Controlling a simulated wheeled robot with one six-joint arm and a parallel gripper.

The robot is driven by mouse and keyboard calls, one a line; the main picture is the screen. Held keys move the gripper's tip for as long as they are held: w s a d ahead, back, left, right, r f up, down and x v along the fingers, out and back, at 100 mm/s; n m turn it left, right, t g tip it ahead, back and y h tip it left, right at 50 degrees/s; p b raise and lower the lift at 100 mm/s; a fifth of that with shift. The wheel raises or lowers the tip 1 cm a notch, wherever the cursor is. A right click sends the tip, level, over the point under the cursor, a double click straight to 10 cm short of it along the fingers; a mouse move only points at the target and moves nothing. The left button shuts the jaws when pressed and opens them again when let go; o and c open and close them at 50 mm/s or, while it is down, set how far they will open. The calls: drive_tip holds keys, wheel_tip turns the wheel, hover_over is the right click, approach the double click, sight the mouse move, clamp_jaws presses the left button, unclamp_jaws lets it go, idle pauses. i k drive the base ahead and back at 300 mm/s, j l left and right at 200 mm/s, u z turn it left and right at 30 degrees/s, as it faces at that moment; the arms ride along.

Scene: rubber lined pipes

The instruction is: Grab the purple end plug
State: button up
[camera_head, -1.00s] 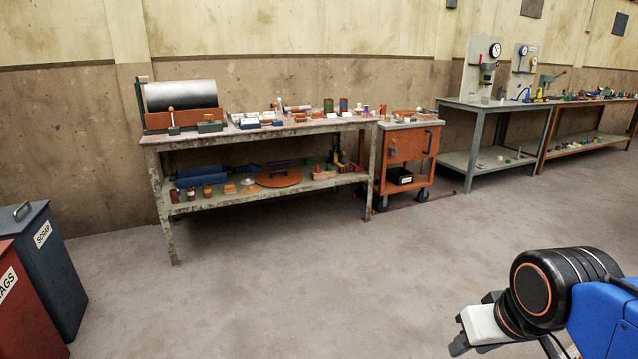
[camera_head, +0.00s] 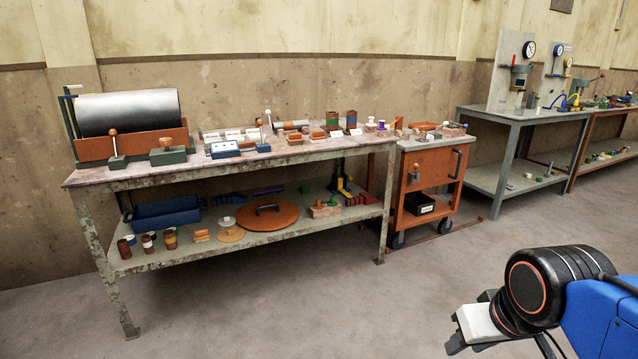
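A small purple piece (camera_head: 381,126) stands at the right end of the long workbench (camera_head: 340,147), among other small parts. It may be the purple end plug, but it is too small to be sure. A flat purple piece (camera_head: 267,191) lies on the bench's lower shelf, and its kind is unclear. My gripper (camera_head: 468,325) is at the lower right, in front of the floor and well apart from the bench. Its fingers are only partly visible, and I cannot tell if they are open.
An orange cart (camera_head: 425,180) stands at the bench's right end. A grey table (camera_head: 540,118) with gauge boards is farther right. A large grey roller (camera_head: 128,112) sits at the bench's left. A blue tray (camera_head: 165,212) is on the lower shelf. The floor (camera_head: 300,300) in front is clear.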

sight(381, 128)
drive_tip(key=i, duration=1.75)
